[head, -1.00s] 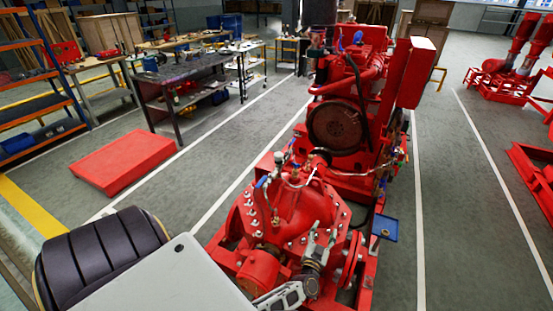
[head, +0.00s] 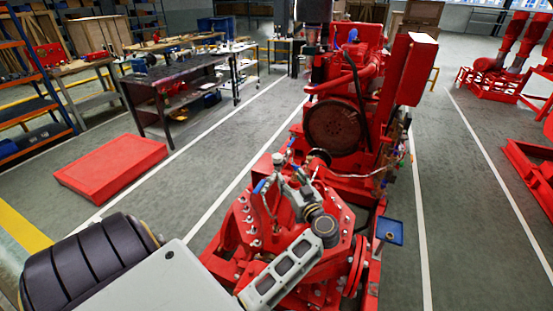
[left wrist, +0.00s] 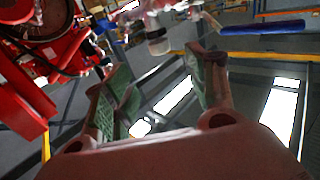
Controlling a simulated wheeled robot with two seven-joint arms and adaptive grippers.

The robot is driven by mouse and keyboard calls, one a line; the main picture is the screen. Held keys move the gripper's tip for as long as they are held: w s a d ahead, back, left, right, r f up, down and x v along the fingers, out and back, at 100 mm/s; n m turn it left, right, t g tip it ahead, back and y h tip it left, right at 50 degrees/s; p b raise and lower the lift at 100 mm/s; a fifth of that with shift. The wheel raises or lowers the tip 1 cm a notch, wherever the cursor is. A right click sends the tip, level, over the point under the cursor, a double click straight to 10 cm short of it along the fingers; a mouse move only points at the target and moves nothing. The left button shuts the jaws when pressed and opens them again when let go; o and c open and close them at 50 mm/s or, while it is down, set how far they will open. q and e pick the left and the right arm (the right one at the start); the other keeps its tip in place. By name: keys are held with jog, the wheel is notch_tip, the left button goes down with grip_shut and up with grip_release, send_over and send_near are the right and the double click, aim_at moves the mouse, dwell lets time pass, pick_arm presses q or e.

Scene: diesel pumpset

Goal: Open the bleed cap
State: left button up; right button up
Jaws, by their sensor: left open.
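The red pump (head: 240,225) has small brass and metal fittings with blue handles on its top. A grey cap-like fitting (head: 278,159) stands there; I cannot tell for sure that it is the bleed cap. My left gripper (head: 291,186) is just in front of these fittings and hides part of them. In the left wrist view, the open left gripper (left wrist: 160,85) has two green-padded fingers with nothing between them. A metal fitting (left wrist: 158,43) is beyond the fingertips, apart from them. A blue handle (left wrist: 262,27) is at the upper right. My right gripper is not in view.
The red engine (head: 340,120) stands behind the pump. A small blue tray (head: 389,230) is at the pump's right. A red platform (head: 110,170) lies on the floor at left, and a workbench (head: 180,85) stands behind it.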

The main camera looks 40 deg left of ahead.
aim_at(279, 160)
pick_arm(q)
jog(key=x, duration=1.2)
jog(key=shift+w+a, duration=0.4)
jog(key=shift+a, duration=0.4)
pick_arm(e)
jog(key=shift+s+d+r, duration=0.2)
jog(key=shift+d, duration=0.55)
pick_arm(q)
jog(key=shift+c, duration=0.5)
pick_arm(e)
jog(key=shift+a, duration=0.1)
pick_arm(q)
jog(key=c, duration=1)
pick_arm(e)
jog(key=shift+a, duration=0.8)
